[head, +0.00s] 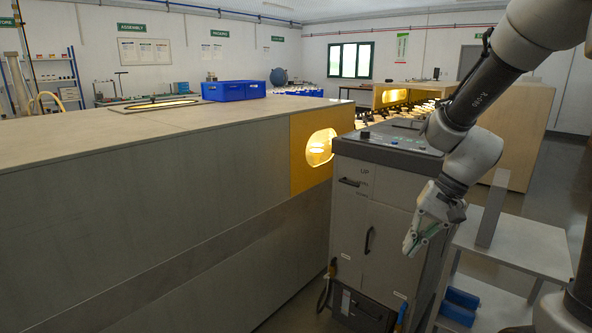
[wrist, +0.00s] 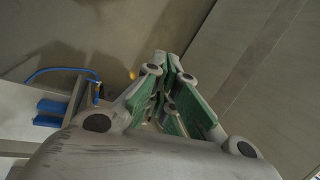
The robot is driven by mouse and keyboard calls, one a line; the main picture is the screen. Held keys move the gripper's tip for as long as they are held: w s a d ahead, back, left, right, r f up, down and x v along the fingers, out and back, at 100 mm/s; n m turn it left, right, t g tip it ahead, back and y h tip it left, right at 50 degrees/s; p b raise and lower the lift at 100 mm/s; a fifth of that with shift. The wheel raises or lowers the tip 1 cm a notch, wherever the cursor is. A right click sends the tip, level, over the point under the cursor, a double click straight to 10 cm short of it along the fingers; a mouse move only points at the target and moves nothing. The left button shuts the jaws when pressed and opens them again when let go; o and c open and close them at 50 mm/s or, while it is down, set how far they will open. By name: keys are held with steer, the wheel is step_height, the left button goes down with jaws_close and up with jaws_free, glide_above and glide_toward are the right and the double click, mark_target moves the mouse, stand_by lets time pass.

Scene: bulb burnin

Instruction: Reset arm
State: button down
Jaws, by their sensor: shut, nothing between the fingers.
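My arm reaches down from the upper right in the head view. My gripper (head: 414,249) hangs in front of the grey cabinet (head: 384,200), pointing downward. In the wrist view my gripper (wrist: 172,62) shows its green-padded fingers closed together at the tips, with nothing between them. I cannot tell whether the gripper touches the cabinet; it seems apart from it.
A long grey bench (head: 150,190) fills the left, with a yellow end panel (head: 302,160) around a lit opening. A grey side table (head: 515,246) stands right of the cabinet. Blue bins (head: 461,302) sit low beneath it. Open floor lies at the far right.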

steer(key=s+d+r+n+t+h, duration=0.4)
steer(key=s+d+r, duration=0.6)
steer(key=s+r, duration=0.2)
steer(key=s, duration=0.2)
steer(key=shift+s+d+r+n+h, duration=0.2)
steer(key=shift+s+r+n+h, duration=0.1)
steer(key=shift+r+n, duration=0.1)
stand_by(0.8)
